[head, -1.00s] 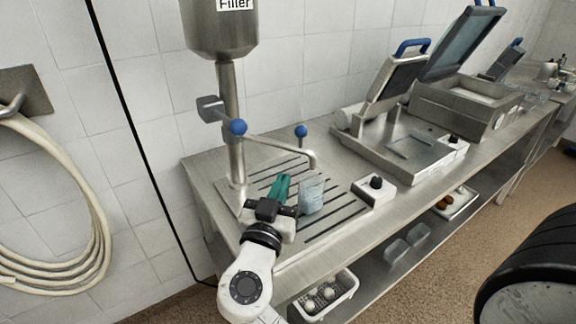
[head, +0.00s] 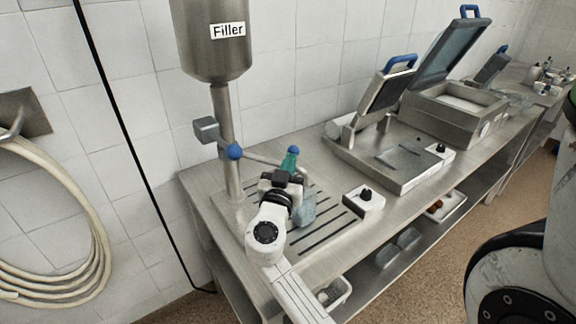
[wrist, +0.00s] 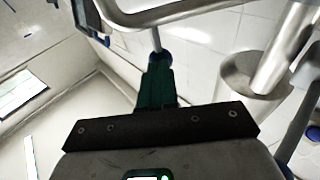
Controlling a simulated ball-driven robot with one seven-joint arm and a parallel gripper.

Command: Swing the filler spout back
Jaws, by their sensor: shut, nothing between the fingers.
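The filler (head: 212,45) is a steel hopper labelled "Filler" on a vertical pipe (head: 222,115). Its thin spout (head: 260,158) reaches out to the right over the slotted drain surface and also shows in the wrist view (wrist: 170,14). A blue ball knob (head: 293,149) stands on a short post near the spout's outer end. My gripper (head: 290,158) has green fingers, shut and empty, with the tips close by the knob. In the wrist view the fingertips (wrist: 158,62) overlap the knob; I cannot tell whether they touch. My arm hides the spout's outlet in the head view.
A clear cup (head: 303,211) stands on the slotted surface beside my gripper. A second blue ball (head: 235,152) is at the pipe. Further right stands a sealing machine (head: 400,158) with a raised lid.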

